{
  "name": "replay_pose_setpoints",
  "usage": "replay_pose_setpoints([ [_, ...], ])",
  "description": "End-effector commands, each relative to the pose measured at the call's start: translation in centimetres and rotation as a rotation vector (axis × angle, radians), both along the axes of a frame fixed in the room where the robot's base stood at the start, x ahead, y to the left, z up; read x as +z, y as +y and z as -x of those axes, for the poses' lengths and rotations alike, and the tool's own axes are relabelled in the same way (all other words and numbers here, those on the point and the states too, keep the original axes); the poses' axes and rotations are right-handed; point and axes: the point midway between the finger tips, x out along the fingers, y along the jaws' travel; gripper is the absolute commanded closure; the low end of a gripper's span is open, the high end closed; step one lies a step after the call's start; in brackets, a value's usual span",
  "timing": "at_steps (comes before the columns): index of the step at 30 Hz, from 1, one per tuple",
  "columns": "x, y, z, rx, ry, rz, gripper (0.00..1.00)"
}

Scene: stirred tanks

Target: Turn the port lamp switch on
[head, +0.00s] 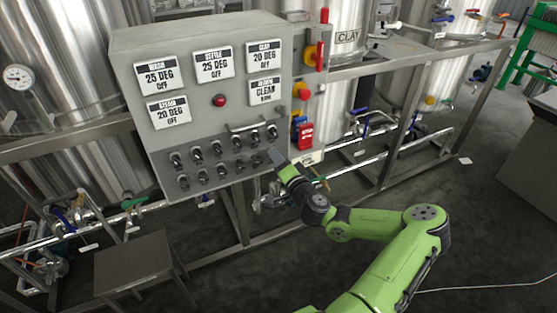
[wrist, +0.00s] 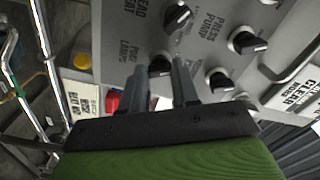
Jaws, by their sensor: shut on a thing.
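The port lamp switch (wrist: 160,65) is a black rotary knob on the grey panel, beside lettering that seems to read "PORT LAMPS" in the wrist view. My gripper (wrist: 164,72) has its two dark fingers on either side of this knob and is shut on it. The fingers hide part of the knob, and I cannot tell which way its pointer faces. In the head view my gripper (head: 276,157) is at the right end of the lower knob row and covers the switch.
Other black knobs sit close by, including the press pump knob (wrist: 247,41). The control box (head: 225,110) has a metal bar handle (head: 250,126) above the knobs. Red and yellow switches (head: 303,130) are on its right side. A small grey table (head: 133,262) stands lower left.

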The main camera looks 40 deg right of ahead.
Motion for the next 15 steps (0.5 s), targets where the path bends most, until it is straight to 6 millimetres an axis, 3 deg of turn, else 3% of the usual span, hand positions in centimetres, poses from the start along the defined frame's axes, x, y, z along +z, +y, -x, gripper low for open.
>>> replay_pose_setpoints([
  [15, 0.16, 0.09, -0.03, 0.001, -0.113, -0.399, 1.0],
])
